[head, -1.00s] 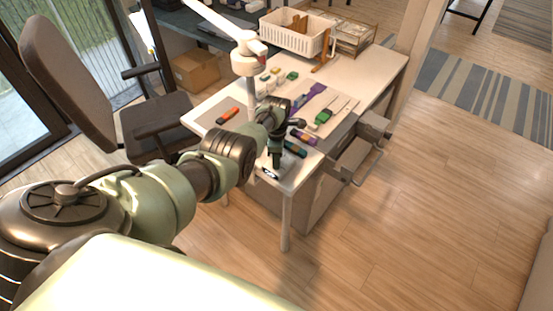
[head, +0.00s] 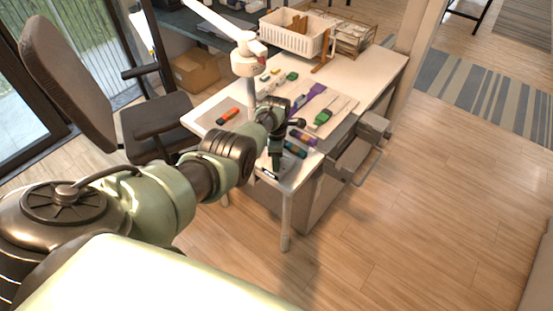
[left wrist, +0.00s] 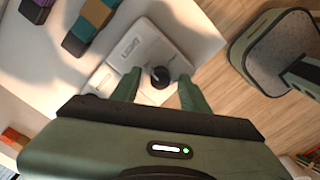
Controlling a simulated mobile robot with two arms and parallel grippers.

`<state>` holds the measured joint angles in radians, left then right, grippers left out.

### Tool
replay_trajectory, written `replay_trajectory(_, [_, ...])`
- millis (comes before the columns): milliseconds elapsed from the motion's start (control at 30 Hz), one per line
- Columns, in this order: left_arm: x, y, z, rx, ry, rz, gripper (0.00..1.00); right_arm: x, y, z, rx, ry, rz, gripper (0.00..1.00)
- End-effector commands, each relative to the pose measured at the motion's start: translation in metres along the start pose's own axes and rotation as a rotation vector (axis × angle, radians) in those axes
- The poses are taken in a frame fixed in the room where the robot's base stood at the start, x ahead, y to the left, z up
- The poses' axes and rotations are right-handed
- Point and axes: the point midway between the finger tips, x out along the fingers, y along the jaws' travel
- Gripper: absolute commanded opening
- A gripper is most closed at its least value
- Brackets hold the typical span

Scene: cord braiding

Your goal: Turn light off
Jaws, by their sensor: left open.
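A white desk lamp (head: 245,62) with a jointed arm stands on the white desk. A flat pale device (left wrist: 142,52) with a round black knob (left wrist: 160,77) lies near a desk corner in the left wrist view. I cannot tell whether it belongs to the lamp. My left gripper (head: 275,160) reaches down over the desk's front corner. In the left wrist view its two green fingers (left wrist: 158,92) are apart, on either side of the knob in the picture, with nothing visibly held. Contact cannot be told. My right gripper is out of view.
Coloured blocks and cords lie on the desk (head: 372,72) beside my left gripper. A white basket (head: 294,36) stands at the back. A dark office chair (head: 150,125) is to the left. The wooden floor (head: 430,210) at the right is clear.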

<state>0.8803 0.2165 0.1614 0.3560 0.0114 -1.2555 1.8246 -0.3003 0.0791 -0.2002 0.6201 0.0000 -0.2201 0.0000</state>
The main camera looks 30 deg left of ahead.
Motion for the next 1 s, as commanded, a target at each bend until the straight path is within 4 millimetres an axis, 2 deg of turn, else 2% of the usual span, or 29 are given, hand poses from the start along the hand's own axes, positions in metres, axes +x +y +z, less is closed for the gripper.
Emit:
replay_trajectory(200, [-0.034,0.000,0.001,0.001,-0.001,0.003,0.45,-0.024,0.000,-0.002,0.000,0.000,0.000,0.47])
replay_trajectory(500, [-0.070,0.001,0.001,0.000,-0.001,0.003,0.45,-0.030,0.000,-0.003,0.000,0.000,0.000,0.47])
replay_trajectory(667, [-0.077,0.000,0.000,0.000,-0.001,0.002,0.45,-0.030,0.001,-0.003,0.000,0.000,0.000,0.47])
replay_trajectory(1000, [-0.077,0.000,0.000,0.000,-0.001,0.001,0.45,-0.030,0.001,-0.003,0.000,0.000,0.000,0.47])
